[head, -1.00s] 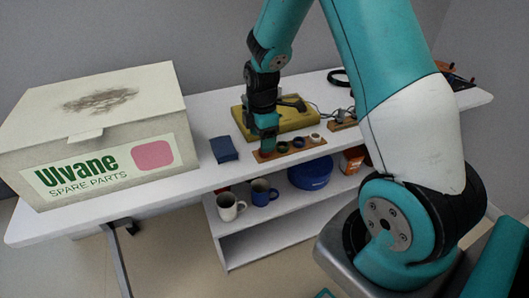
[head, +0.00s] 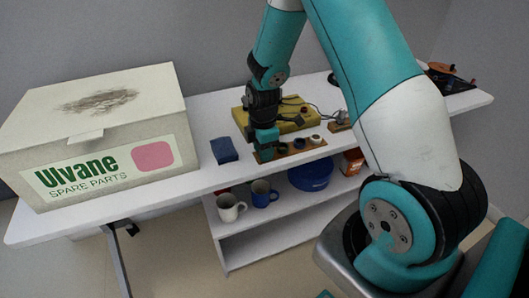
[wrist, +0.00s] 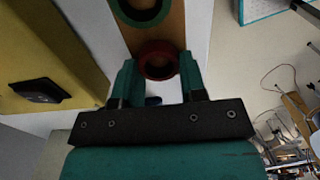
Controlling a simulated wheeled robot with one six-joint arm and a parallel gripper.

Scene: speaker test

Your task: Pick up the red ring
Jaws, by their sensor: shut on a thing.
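The red ring (wrist: 158,46) is between the two teal fingers of my gripper (wrist: 157,66) in the wrist view, with a finger on each side of it. My gripper is shut on it. The wooden strip (wrist: 172,22) shows just beyond, with a green ring (wrist: 119,12) farther along it. I cannot tell whether the red ring touches the strip or is clear of it. In the head view my gripper (head: 266,152) is at the left end of the strip (head: 284,154), and the red ring is hidden there. Other small rings sit along the strip to its right.
A yellow case (head: 302,121) lies close behind the strip. A dark blue box (head: 224,150) is left of my gripper, and a large carton (head: 95,125) fills the table's left end. Mugs (head: 228,208) and a blue round container (head: 312,174) stand on the shelf below.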

